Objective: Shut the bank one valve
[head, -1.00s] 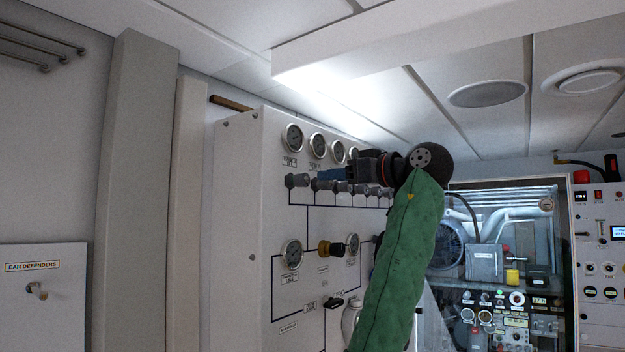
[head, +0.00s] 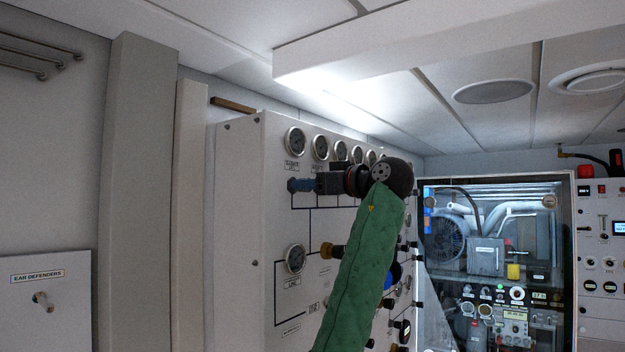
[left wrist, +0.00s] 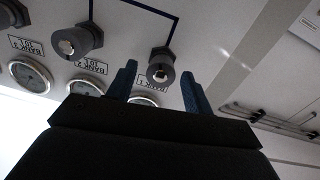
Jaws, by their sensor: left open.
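The bank one valve (left wrist: 161,68) is a dark grey knob with a pale centre, beside an upside-down BANK 1 label in the left wrist view. My left gripper (left wrist: 158,73) is open, with one blue finger on each side of the knob in that picture. I cannot tell whether the fingers reach around it or touch it. In the head view my left gripper (head: 300,185) is at the upper left of the white panel (head: 240,230), below the top row of gauges. There it hides the valve. My right gripper is not in view.
The bank two valve (left wrist: 78,42) sits close beside the first, with gauges (left wrist: 30,75) along the row. A glass-fronted machinery cabinet (head: 490,265) stands at the right.

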